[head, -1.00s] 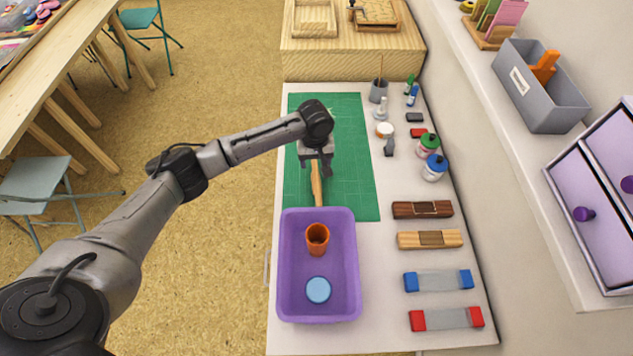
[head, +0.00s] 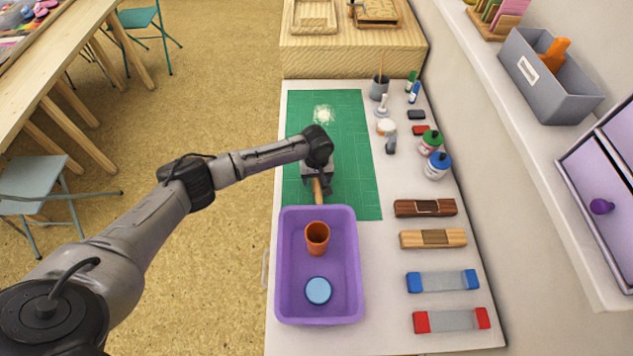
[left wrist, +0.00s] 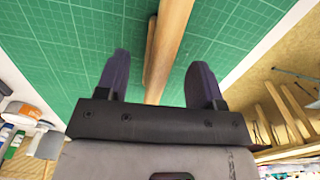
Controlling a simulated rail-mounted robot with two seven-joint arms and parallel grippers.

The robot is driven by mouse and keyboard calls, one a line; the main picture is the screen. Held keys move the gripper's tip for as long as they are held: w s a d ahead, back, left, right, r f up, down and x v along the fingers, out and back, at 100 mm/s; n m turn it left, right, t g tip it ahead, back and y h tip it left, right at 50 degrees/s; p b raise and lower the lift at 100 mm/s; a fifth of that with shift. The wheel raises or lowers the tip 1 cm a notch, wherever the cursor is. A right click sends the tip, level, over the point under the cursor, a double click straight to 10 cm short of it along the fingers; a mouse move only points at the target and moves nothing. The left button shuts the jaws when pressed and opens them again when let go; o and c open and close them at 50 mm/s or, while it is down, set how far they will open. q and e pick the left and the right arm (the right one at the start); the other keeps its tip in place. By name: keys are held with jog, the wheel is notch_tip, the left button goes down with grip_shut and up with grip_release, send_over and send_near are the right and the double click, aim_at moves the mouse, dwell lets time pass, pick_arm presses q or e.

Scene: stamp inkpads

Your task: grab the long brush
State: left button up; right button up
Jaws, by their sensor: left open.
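The long brush (head: 318,190) shows as a wooden handle lying on the green cutting mat (head: 345,150), near the purple tray. In the left wrist view its pale wooden handle (left wrist: 170,45) runs down between my fingers, with a gap on each side. My left gripper (left wrist: 160,78) is open, with its two dark fingers either side of the handle. In the head view the left gripper (head: 319,184) is over the brush and hides much of it. The brush's bristles cannot be made out. My right gripper is not in view.
A purple tray (head: 283,275) with an orange cup (head: 317,240) and a blue round lid (head: 318,291) stands in front of the mat. Blocks, bottles and a grey pot (head: 379,90) line the right side. A whitish patch (head: 324,113) marks the mat's far part.

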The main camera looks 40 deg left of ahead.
pick_arm(q)
notch_tip(320, 180, down, 3)
jog(key=shift+r, duration=0.15)
jog(key=c, duration=1)
jog(key=shift+r, duration=0.15)
